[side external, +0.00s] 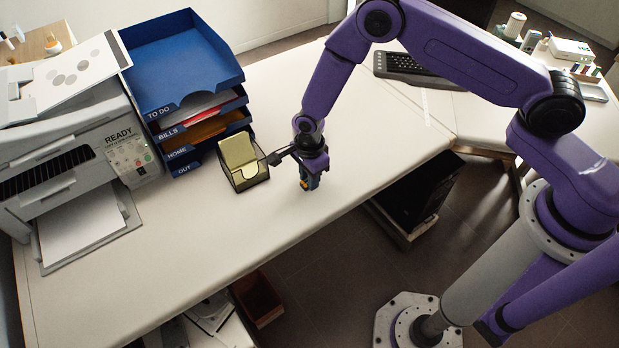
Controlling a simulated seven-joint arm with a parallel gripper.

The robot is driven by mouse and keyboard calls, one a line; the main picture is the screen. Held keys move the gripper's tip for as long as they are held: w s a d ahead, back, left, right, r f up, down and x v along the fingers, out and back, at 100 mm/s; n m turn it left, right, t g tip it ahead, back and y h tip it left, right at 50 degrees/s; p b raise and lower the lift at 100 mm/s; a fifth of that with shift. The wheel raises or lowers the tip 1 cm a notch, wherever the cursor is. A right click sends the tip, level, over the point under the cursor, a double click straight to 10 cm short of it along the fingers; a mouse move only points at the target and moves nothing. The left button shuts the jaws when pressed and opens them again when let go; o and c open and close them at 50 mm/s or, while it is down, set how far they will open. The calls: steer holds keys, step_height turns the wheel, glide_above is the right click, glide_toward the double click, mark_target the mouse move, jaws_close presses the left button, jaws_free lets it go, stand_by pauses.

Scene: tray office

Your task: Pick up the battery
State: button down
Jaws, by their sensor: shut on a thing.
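The battery (308,184) is a small dark cylinder with an orange or copper band, low over the white desk. My gripper (308,173) points down and is shut on the battery, which sticks out below the fingers. The battery looks roughly upright. I cannot tell whether its lower end touches the desk or hangs just above it. The fingers hide its upper part.
A note holder (243,172) stands just left of my gripper. Behind it are stacked blue trays (180,75) and a printer (75,150). A keyboard (420,70) lies at the back right. The desk (200,240) is clear in front, ending at its front edge.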

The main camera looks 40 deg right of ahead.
steer(key=shift+r, duration=0.55)
step_height(320, 180, up, 2)
steer(key=shift+s+r, duration=0.1)
steer(key=shift+r, duration=0.05)
steer(key=s+d+r, duration=0.6)
steer(key=s+r, duration=0.3)
steer(key=s, duration=0.4)
steer(key=w+d+r+n, duration=0.2)
steer(key=d+r+n, duration=0.2)
steer(key=d+n, duration=0.3)
steer(key=w+d+r+n, duration=0.3)
steer(key=d+r+n, duration=0.2)
steer(key=d+n, duration=0.3)
steer(key=shift+w+n, duration=0.25)
steer(key=shift+n, duration=1.05)
